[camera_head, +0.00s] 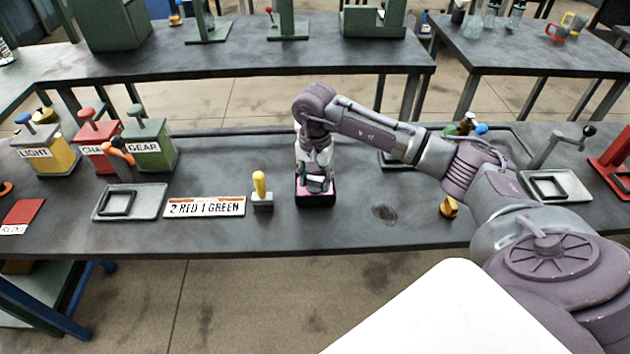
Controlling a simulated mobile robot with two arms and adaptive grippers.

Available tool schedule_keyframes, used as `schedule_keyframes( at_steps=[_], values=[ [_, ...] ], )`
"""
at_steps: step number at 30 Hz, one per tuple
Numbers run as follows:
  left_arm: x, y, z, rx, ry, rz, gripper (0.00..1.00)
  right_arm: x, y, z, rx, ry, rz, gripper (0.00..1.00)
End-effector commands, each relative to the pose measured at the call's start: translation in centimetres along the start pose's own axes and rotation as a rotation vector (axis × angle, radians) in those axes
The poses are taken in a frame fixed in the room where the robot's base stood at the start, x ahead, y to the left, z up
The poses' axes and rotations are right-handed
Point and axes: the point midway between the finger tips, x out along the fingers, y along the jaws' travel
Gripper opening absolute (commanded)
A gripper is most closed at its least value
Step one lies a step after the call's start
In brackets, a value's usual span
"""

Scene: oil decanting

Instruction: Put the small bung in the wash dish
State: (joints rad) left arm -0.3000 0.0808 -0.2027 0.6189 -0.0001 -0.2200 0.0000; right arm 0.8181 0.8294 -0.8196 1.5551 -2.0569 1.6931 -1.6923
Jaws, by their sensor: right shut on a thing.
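My right gripper (316,184) points down into a small black open box with a pink inside (316,200), which looks like the wash dish. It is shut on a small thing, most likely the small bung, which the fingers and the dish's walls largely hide. I cannot tell whether that thing touches the dish's bottom. My left gripper is not in view.
A yellow-handled stamp (261,189) and a "2 RED 1 GREEN" sign (205,206) stand left of the dish. A small brass piece (448,207) lies to the right. Yellow (47,149), red and green canisters stand far left.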

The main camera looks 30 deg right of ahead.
Motion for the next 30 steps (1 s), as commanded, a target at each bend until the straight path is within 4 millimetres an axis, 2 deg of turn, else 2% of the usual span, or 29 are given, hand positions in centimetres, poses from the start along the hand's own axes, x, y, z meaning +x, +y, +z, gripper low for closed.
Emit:
schedule_keyframes(
  at_steps=[4,14,15,16,25,28,30],
  values=[
    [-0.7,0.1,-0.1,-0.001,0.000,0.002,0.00,1.6,0.0,0.0,0.000,-0.001,0.000,0.10],
    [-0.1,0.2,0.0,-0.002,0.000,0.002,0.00,2.0,0.0,0.0,0.000,0.001,-0.001,0.10],
    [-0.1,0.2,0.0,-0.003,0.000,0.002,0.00,2.0,0.0,0.0,0.000,0.001,-0.001,0.50],
    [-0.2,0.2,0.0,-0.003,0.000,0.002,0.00,1.9,0.0,0.0,0.000,0.001,-0.001,0.55],
    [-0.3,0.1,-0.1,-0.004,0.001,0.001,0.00,1.9,0.0,0.0,0.000,0.000,0.000,0.57],
    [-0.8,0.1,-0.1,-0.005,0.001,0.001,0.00,1.3,0.0,0.0,0.000,0.000,0.000,0.57],
    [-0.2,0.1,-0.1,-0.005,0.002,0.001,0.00,0.8,-0.1,-0.1,0.000,0.003,-0.003,0.57]
  ],
)
